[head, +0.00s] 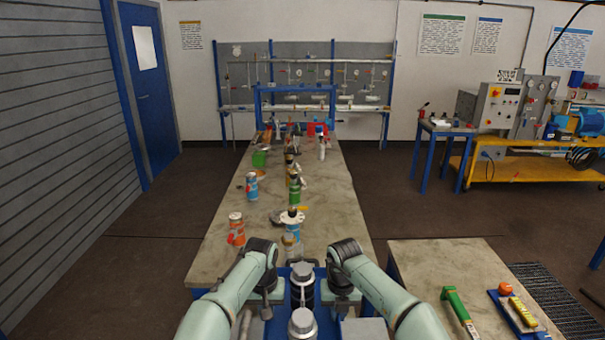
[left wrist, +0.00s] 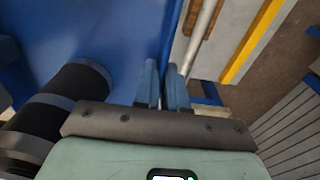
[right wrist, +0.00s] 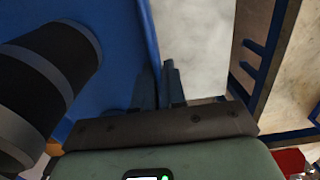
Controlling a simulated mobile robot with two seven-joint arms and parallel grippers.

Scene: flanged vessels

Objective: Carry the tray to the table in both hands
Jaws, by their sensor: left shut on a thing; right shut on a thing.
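The blue tray (head: 320,272) is low in the head view, close to my body; my arms hide much of it. Dark cylindrical vessels with grey tops (head: 302,285) stand in it. One shows in the left wrist view (left wrist: 72,88) and one in the right wrist view (right wrist: 50,75). My left gripper (left wrist: 165,80) is shut on one side of the tray (left wrist: 120,40). My right gripper (right wrist: 162,80) is shut on the opposite side (right wrist: 112,45). In the head view my right gripper (head: 340,292) is partly hidden. A long table (head: 225,265) lies straight ahead.
The long table carries orange-and-white cans (head: 236,228), a blue can (head: 252,187), a white-flanged vessel (head: 292,217) and several other items. A side table (head: 430,258) at right holds a green-handled tool (head: 458,310). Open floor (head: 400,212) lies between and beyond them.

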